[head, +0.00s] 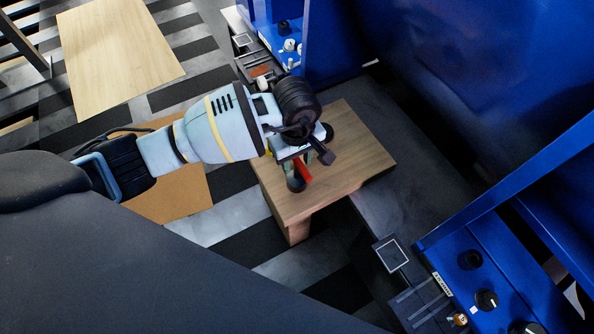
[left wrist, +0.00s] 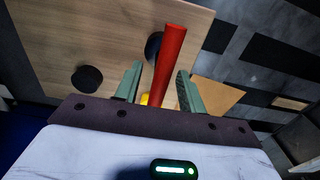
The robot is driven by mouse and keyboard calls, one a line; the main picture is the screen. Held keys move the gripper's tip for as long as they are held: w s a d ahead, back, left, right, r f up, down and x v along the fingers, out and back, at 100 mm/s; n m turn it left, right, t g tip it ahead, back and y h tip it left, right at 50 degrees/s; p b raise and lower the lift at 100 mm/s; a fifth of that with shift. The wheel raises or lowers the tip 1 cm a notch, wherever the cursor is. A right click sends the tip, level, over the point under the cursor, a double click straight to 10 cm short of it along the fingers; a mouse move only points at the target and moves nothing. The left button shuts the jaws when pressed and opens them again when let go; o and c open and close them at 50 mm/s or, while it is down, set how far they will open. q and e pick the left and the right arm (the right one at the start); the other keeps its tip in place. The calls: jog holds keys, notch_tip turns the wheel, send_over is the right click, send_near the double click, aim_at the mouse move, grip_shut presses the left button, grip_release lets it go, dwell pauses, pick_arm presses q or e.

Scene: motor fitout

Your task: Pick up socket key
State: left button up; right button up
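A red rod-like handle, which I take for the socket key (left wrist: 168,65), stands out between the fingers of my left gripper (left wrist: 159,75) in the left wrist view. A gap shows between the handle and the left finger; the right finger is close beside it. The fingers look open around it, and I cannot see contact. A bit of yellow (left wrist: 145,99) shows by its lower end. In the head view the red part (head: 303,172) shows just below my left gripper (head: 301,163), over the small wooden table. The gripper hides the rest of the tool. My right gripper is not in view.
The small wooden table (head: 350,165) carries black round pieces, one (head: 296,184) near the gripper and one partly behind it (head: 327,132). Blue cabinets with knobs and panels stand at the back (head: 290,60) and right (head: 455,265). Striped floor lies to the left.

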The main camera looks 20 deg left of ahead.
pick_arm(q)
grip_shut()
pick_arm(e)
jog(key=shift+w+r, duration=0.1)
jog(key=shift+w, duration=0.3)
pick_arm(q)
jog(key=shift+r, duration=0.1)
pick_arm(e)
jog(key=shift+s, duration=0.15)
